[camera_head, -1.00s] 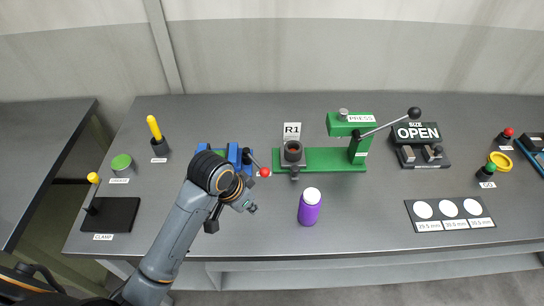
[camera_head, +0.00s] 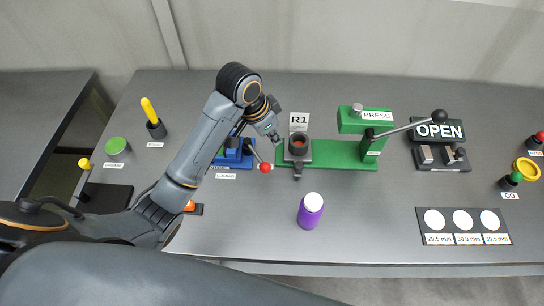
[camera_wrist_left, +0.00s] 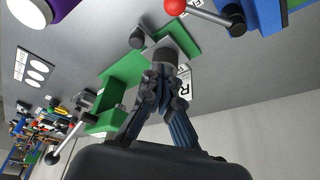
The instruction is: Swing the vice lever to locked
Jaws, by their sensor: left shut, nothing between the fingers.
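The blue vice (camera_head: 232,160) is on the bench, partly hidden behind my left forearm. Its lever slants toward the front right and ends in a red ball (camera_head: 265,167). The LOCKED label (camera_head: 225,176) lies on the bench left of the ball; a second label by it is mostly covered. In the left wrist view the red ball (camera_wrist_left: 175,6) and part of the vice (camera_wrist_left: 265,14) show at the top edge. My left gripper (camera_head: 277,136) is shut and empty, apart from the lever, behind the ball near the R1 station. Its shut fingers (camera_wrist_left: 163,77) show in the wrist view. My right gripper is out of view.
The green press (camera_head: 363,122) with its black-knobbed lever and the R1 holder (camera_head: 298,150) stand right of the vice. A purple bottle (camera_head: 311,212) stands in front. A yellow-handled tool (camera_head: 152,118) stands back left.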

